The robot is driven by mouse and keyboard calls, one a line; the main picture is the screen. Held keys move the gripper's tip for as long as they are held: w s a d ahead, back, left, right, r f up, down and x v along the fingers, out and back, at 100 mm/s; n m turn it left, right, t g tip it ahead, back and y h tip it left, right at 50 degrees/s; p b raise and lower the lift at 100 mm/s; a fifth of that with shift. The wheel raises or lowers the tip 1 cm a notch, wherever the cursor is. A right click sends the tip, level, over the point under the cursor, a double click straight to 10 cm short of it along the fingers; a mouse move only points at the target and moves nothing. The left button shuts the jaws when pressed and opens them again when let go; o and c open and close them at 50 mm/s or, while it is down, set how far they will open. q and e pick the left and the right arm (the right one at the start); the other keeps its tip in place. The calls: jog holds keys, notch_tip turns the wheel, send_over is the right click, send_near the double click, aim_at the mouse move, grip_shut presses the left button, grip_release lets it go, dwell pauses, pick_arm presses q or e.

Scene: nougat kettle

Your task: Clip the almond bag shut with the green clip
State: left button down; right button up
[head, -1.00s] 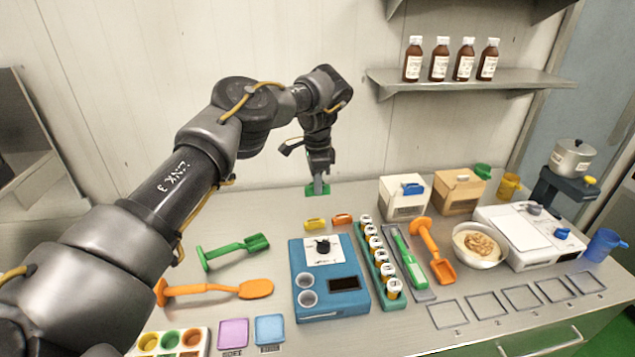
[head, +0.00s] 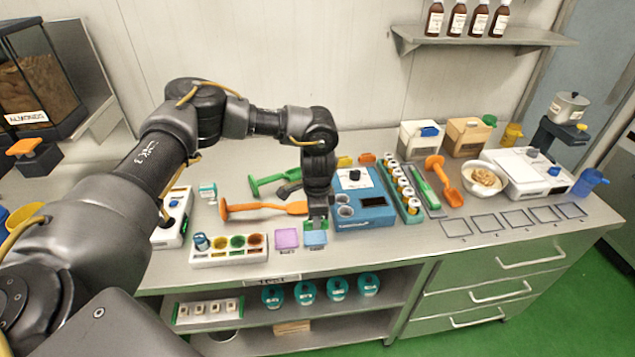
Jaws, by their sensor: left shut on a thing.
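My left gripper (head: 317,222) points straight down at the front of the counter, over or just above the blue square (head: 315,238). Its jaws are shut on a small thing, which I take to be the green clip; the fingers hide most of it. A yellow clip (head: 344,161) and an orange clip (head: 366,158) lie farther back. I cannot make out a bag that is clearly the almond one. At the back right stand a white box (head: 420,140) with a blue piece on it and a brown box (head: 469,137). My right gripper is out of view.
A blue device (head: 362,215) stands just right of the gripper. A purple square (head: 287,238) and a tray of coloured cups (head: 228,250) lie left. Orange (head: 240,209) and green (head: 268,186) scoops lie behind. A lower shelf (head: 390,290) holds teal-lidded jars (head: 337,287).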

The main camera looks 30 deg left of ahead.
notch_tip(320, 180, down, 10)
jog(key=b, duration=1)
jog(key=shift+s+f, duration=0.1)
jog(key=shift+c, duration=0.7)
pick_arm(q)
jog(key=s+d+f, duration=0.3)
jog(key=s+f, duration=0.4)
jog(key=s+d+f, duration=0.4)
jog(key=s+f, duration=0.3)
jog(key=shift+s, duration=0.3)
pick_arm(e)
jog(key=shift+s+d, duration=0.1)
